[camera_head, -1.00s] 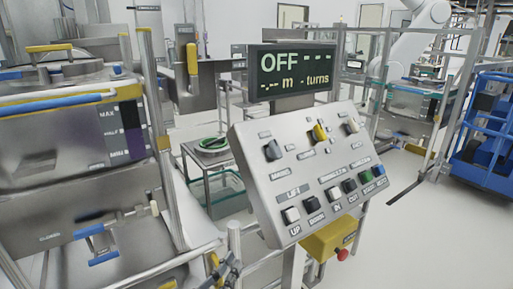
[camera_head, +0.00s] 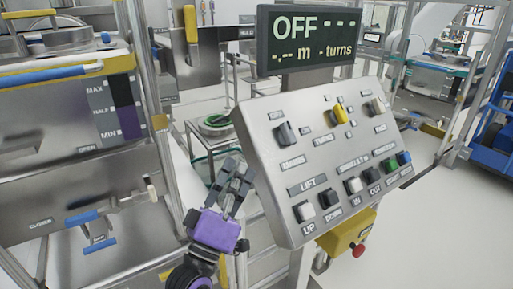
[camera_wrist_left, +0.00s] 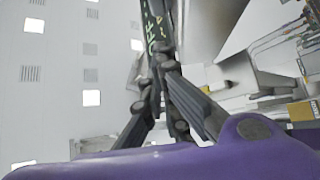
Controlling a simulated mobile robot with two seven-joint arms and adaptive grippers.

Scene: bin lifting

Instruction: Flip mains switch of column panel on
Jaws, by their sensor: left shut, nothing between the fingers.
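The column panel (camera_head: 270,170) is a tilted grey metal console in the head view, with its mains switch (camera_head: 287,133), a dark knob, at the upper left above the label MAINS. The display (camera_head: 310,40) above it reads OFF. My left gripper (camera_head: 236,170), with a purple body and dark fingers, is at the left edge of the panel, below and left of the mains switch and apart from it. Its fingers are shut and empty. In the left wrist view the fingers (camera_wrist_left: 160,75) point up toward the dark display edge. My right gripper is not in view.
The panel also carries a yellow turns knob (camera_head: 338,113), several lift and other buttons, and a yellow box with a red button (camera_head: 358,250) below. A steel machine (camera_head: 60,180) with blue handles stands at left. Rails and a small table (camera_head: 215,125) are behind my gripper.

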